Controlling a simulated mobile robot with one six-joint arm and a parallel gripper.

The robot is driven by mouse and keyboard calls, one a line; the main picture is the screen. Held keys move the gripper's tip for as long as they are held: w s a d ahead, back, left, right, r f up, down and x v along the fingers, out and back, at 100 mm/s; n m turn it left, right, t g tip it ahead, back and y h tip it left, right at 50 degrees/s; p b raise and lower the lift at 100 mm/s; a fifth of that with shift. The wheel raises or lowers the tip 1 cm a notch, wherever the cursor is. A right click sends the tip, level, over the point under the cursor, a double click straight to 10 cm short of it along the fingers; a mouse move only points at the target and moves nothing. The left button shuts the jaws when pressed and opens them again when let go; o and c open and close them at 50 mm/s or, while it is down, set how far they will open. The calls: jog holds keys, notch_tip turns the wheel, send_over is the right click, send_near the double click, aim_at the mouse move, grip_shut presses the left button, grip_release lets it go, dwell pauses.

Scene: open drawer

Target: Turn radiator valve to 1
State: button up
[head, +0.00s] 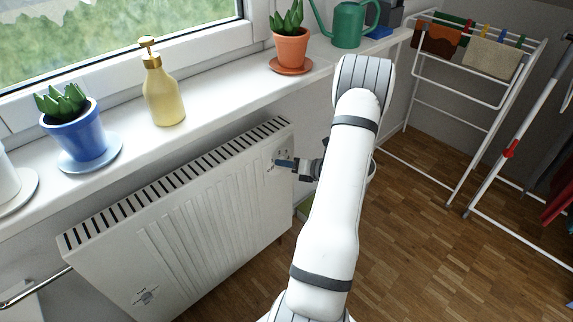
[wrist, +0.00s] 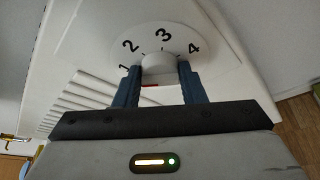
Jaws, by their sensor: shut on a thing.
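The radiator (head: 190,225) is a white ribbed panel under the window sill. Its valve is a round white knob (wrist: 158,66) on a pale dial (wrist: 140,42) marked 1, 2, 3 and 4 in the wrist view. My gripper (wrist: 158,82) is shut on the knob, with one blue finger on each side of it. A small red mark shows just below the knob between the fingers. I cannot tell which number the knob points to. In the head view my gripper (head: 283,163) is at the radiator's upper right end, and the knob is mostly hidden there.
The sill (head: 205,118) above the radiator holds a blue pot (head: 82,135), a yellow soap bottle (head: 163,92), an orange pot (head: 291,50) and a green watering can (head: 346,25). A drying rack (head: 470,95) stands at the right. Wooden floor (head: 430,235) is open at the lower right.

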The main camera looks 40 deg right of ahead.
jog(key=o, duration=1)
jog(key=p+v, duration=0.1)
jog(key=v, duration=0.6)
jog(key=shift+s+d+r, duration=0.1)
jog(key=shift+s+r, duration=0.05)
jog(key=shift+s, duration=0.2)
